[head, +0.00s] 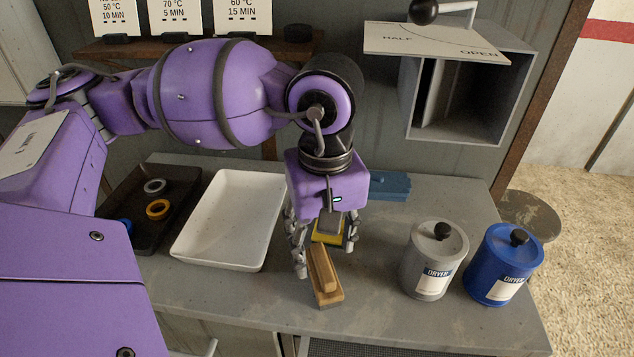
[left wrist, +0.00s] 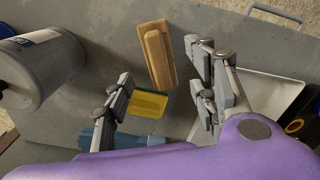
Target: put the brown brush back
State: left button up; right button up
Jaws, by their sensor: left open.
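The brown brush (head: 325,283) is a wooden block with a raised grip and lies on the grey counter near its front edge. It also shows in the left wrist view (left wrist: 160,55), just beyond the fingertips. My left gripper (head: 325,258) points down over the counter by the far end of the brush. Its fingers are spread and hold nothing; they also show in the left wrist view (left wrist: 158,62). I cannot tell whether a finger touches the brush. My right gripper is not in view.
A white tray (head: 183,248) and a dark tray with rings (head: 150,185) stand left. A blue block (head: 390,186) lies behind the gripper. Grey (head: 428,262) and blue (head: 492,268) canisters stand right. A grey wall box (head: 480,95) hangs above. Counter between brush and grey canister is clear.

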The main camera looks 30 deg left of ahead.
aim_at(323, 263)
pick_arm(q)
notch_tip(323, 263, up, 7)
jog(key=shift+f, duration=0.2)
jog(key=shift+f, duration=0.15)
dwell(0.5)
